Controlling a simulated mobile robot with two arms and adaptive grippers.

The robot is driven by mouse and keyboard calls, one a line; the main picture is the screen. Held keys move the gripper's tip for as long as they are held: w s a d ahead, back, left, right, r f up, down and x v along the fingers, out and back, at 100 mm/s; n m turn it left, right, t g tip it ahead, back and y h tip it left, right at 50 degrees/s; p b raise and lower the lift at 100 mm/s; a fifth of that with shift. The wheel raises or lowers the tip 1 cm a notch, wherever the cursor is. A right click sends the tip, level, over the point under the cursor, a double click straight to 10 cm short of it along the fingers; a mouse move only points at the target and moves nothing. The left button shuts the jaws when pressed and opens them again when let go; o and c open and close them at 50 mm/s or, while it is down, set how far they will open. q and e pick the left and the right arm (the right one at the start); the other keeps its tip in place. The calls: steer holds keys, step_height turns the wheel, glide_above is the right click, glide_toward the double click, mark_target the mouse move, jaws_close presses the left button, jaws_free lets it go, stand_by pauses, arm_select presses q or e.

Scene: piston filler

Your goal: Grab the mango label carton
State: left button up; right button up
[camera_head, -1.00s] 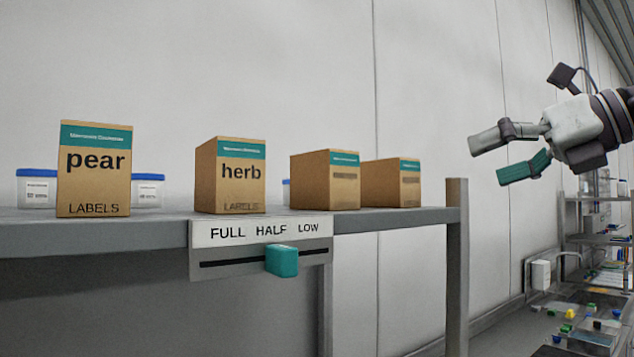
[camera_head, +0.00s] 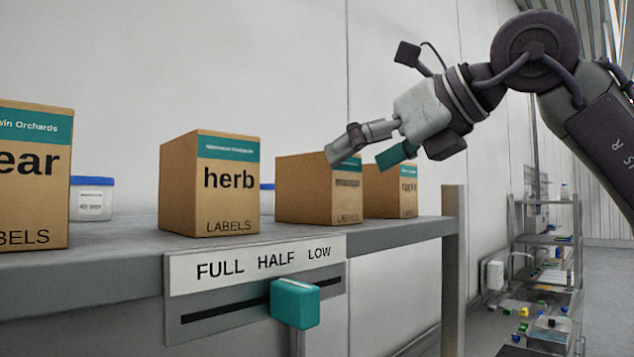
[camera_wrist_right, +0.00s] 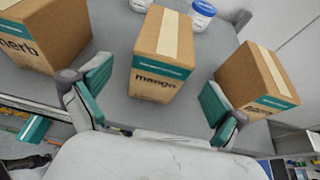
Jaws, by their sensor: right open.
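The mango carton (camera_wrist_right: 158,82) is a brown box with a teal band and the word "mango", upright on the shelf in the right wrist view. In the head view it is the carton (camera_head: 304,190) just right of the herb carton, its word too blurred to read. My right gripper (camera_head: 362,157) is open and empty, above and in front of its upper right part. In the wrist view the teal-padded fingers (camera_wrist_right: 155,92) show on either side of the mango carton's near face, with no clear contact. My left gripper is out of view.
The herb carton (camera_head: 210,185) stands left of the mango carton, another carton (camera_head: 390,190) stands right, and a pear carton (camera_head: 35,175) is farther left. White tubs (camera_head: 91,199) stand behind. A FULL/HALF/LOW plate (camera_head: 255,290) with a teal slider (camera_head: 295,303) hangs on the shelf's front edge.

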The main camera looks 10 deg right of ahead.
mark_target(347, 162)
steer(key=shift+x, duration=1.25)
steer(key=shift+w+a+r+p, duration=0.1)
steer(key=shift+w+a+p, duration=0.25)
steer(key=shift+p, duration=0.4)
steer(key=p+x, duration=0.1)
steer(key=x, duration=0.2)
steer(key=shift+w+p, duration=0.25)
steer(key=shift+p, duration=0.05)
steer(key=shift+w+a+f, duration=0.2)
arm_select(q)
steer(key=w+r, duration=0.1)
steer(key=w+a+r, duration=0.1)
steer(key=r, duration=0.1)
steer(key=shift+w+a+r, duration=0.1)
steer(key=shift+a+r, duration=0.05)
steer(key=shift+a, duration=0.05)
arm_select(e)
steer(key=shift+s+d, duration=0.1)
steer(key=shift+s, duration=0.1)
steer(key=c, duration=0.4)
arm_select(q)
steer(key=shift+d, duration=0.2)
arm_select(e)
steer(key=c, duration=1)
